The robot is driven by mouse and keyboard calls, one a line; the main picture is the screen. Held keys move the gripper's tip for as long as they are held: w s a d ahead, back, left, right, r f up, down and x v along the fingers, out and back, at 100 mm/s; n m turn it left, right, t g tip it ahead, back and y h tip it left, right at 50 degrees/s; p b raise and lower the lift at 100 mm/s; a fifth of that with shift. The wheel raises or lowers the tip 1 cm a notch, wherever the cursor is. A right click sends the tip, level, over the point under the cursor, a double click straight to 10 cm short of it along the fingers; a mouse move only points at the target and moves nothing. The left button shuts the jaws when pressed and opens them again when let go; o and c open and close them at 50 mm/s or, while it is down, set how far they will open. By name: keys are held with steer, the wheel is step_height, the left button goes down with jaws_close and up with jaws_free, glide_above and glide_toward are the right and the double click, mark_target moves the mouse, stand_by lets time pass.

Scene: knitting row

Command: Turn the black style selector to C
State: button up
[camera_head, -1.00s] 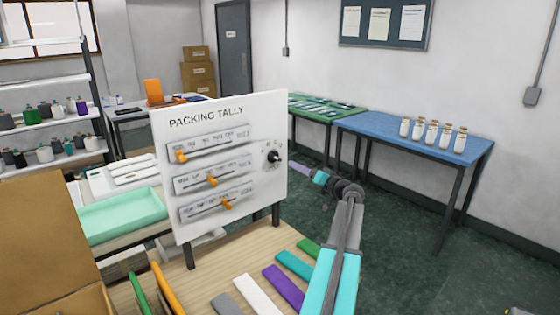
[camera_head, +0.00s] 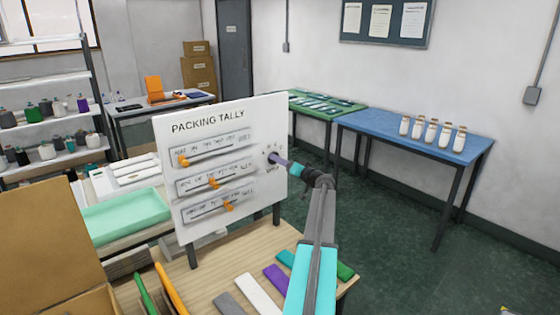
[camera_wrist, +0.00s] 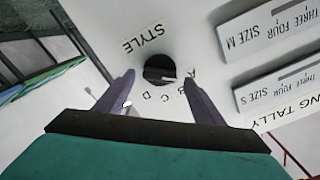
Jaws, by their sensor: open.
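The black style selector (camera_wrist: 159,69) is a round knob on the white Packing Tally board. In the wrist view it sits just beyond and between my fingertips, with the word STYLE on one side and the letters A, B, C, D around the other. Its pointer direction is too dark to tell. My gripper (camera_wrist: 158,82) is open, with one finger on each side of the knob; I cannot tell whether they touch it. In the head view my gripper (camera_head: 279,161) is at the board's right side and hides the knob.
The Packing Tally board (camera_head: 220,120) has several orange sliders on its left part. It stands on a wooden table (camera_head: 235,262) with coloured strips. A cardboard box (camera_head: 40,235) is at the left. A blue table (camera_head: 400,130) with several bottles stands at the back right.

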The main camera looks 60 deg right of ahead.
steer(key=shift+w+d, duration=0.15)
steer(key=shift+w, duration=0.25)
